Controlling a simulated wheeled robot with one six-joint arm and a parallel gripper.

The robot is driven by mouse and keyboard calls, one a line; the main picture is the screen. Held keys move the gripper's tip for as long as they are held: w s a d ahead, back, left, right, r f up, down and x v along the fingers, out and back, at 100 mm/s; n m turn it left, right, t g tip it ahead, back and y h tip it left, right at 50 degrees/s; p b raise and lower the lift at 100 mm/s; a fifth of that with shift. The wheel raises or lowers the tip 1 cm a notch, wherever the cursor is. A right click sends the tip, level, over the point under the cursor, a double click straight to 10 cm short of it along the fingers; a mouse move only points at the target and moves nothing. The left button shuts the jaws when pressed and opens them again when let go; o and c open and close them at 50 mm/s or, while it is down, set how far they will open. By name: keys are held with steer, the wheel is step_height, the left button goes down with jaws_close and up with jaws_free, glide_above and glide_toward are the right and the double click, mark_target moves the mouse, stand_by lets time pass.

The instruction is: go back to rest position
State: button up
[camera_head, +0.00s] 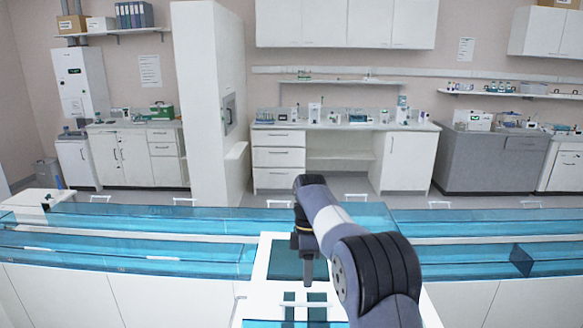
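My arm reaches forward from the bottom right of the head camera view. My gripper (307,272) points down at the arm's far end, above the white surface (258,280) in the gap of the track. I see it nearly edge-on, so I cannot tell whether its fingers are apart. I see nothing hanging from it. Part of the track behind it is hidden by my arm.
Blue transparent track covers (130,245) run across to the left and right (470,258) of my gripper. White cabinets (278,157), a grey cabinet (487,163) and a white column (205,100) stand well behind. The air above the track is clear.

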mark_target(307, 306)
steer(key=shift+g, duration=0.3)
steer(key=x, duration=0.4)
steer(key=p+x, duration=0.1)
steer(key=x, duration=0.3)
steer(key=shift+w+a+f, duration=0.1)
steer(key=shift+w+f, duration=0.05)
steer(key=shift+f, duration=0.2)
steer(key=shift+r, duration=0.1)
steer(key=w+r+t+b, duration=0.1)
steer(key=w+r, duration=0.3)
steer(key=r, duration=1)
steer(key=shift+g, duration=0.5)
steer(key=x, duration=0.5)
steer(key=p+x, duration=0.1)
steer(key=x, duration=0.9)
steer(key=shift+w+f+p, duration=0.1)
steer(key=shift+w+p, duration=0.25)
steer(key=shift+w, duration=0.05)
steer(key=shift+s+r, duration=0.25)
steer(key=shift+s, duration=0.4)
